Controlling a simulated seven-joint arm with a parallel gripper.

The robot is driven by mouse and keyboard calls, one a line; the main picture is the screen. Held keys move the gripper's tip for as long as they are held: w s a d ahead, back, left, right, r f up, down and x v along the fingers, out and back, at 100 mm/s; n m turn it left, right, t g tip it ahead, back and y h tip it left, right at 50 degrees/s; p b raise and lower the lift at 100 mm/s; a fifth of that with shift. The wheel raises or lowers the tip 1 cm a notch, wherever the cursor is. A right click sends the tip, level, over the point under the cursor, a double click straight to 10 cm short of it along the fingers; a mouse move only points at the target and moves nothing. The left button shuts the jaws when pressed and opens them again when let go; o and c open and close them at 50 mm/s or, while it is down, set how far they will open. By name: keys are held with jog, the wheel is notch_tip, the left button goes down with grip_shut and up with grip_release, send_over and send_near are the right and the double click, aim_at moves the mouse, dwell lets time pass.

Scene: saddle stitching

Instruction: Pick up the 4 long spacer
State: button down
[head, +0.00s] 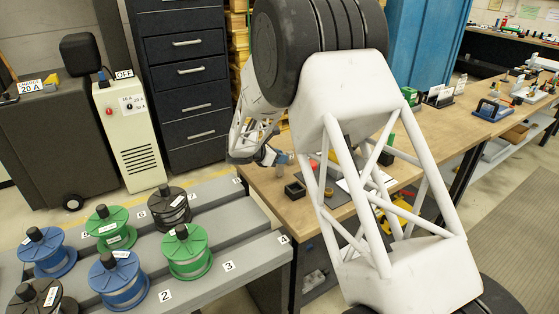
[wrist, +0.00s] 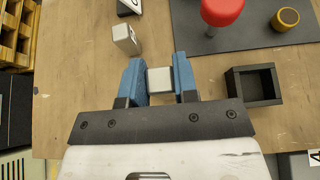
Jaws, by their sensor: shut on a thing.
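My gripper (wrist: 161,82) has blue fingers, and they are shut on a pale grey block (wrist: 160,80) above the wooden bench. No number shows on this block, so I cannot tell if it is the 4 long spacer. In the head view my gripper (head: 270,157) is over the bench's near left corner, with the block (head: 282,158) partly showing at its fingers. A second pale block (wrist: 126,39) with a small dark mark stands on the bench, ahead and left of the fingers in the wrist view. A dark block with a white face (wrist: 128,6) is beyond it.
An open black square box (wrist: 253,86) stands right of my gripper. A dark mat (wrist: 250,38) carries a red round-topped thing (wrist: 222,12) and a yellow ring (wrist: 285,20). A spool rack (head: 235,228) is below left in the head view. Bare wood lies around the fingers.

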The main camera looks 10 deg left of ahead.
jog(key=shift+r, duration=0.5)
jog(key=shift+s+d+r, duration=0.1)
jog(key=shift+s+r, duration=0.1)
jog(key=shift+r, duration=0.7)
jog(key=s+d, duration=0.3)
jog(key=s, duration=0.4)
jog(key=s+d+r, duration=0.1)
jog(key=s+d, duration=0.2)
jog(key=s, duration=0.4)
jog(key=shift+d+r, duration=0.15)
jog(key=shift+d, duration=0.1)
jog(key=shift+d, duration=0.1)
